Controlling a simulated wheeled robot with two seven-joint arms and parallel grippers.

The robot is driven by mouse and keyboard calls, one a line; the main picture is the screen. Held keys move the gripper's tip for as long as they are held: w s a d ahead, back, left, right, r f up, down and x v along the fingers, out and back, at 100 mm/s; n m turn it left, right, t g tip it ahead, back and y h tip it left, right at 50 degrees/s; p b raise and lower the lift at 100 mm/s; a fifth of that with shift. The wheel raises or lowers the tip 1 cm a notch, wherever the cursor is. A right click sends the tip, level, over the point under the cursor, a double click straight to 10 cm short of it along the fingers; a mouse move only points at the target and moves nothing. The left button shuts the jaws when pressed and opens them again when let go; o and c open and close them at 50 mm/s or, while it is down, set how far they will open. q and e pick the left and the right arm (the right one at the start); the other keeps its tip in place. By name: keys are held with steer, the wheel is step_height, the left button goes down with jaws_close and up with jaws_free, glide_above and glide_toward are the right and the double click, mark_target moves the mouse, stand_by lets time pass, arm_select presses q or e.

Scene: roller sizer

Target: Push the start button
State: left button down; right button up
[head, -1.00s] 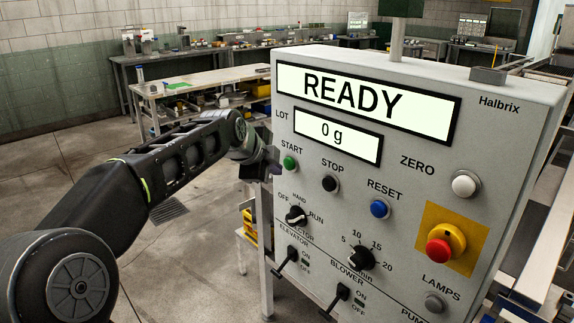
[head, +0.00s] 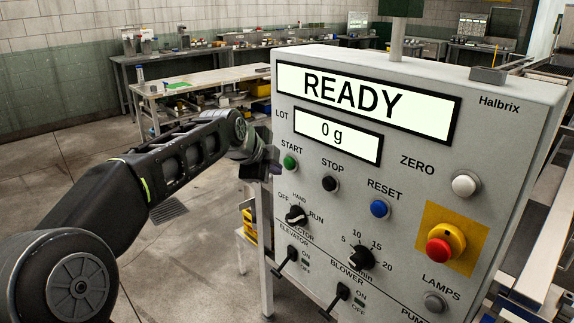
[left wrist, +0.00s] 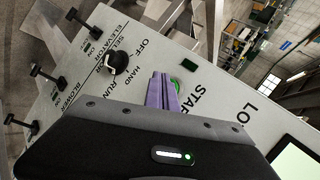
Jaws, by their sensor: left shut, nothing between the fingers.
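The green start button (head: 290,162) is at the left of the grey control panel (head: 420,180), under the word START. My left gripper (head: 276,168) is just left of the button, its fingers shut and empty. In the left wrist view, the shut purple fingers (left wrist: 162,92) point at the panel right beside the green start button (left wrist: 177,85), partly covering it. I cannot tell whether they touch it. The display (head: 365,98) reads READY, with 0 g below. My right gripper is in neither view.
Near the start button are a black stop button (head: 329,184), a blue reset button (head: 380,208) and a black selector knob (head: 296,215). A red emergency stop (head: 440,249) sits on a yellow plate. A workbench (head: 190,85) stands behind my left arm.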

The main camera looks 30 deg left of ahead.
arm_select(q)
steer(key=shift+w, duration=0.1)
stand_by(0.5)
steer(key=shift+w+d, duration=0.1)
steer(key=shift+w, duration=0.2)
steer(key=shift+w+d+p, duration=0.15)
steer(key=shift+w+p, duration=0.2)
steer(key=shift+w, duration=0.15)
stand_by(0.8)
stand_by(0.3)
steer(key=shift+s+a+b, duration=0.25)
steer(key=shift+s+b, duration=0.45)
steer(key=shift+s, duration=0.2)
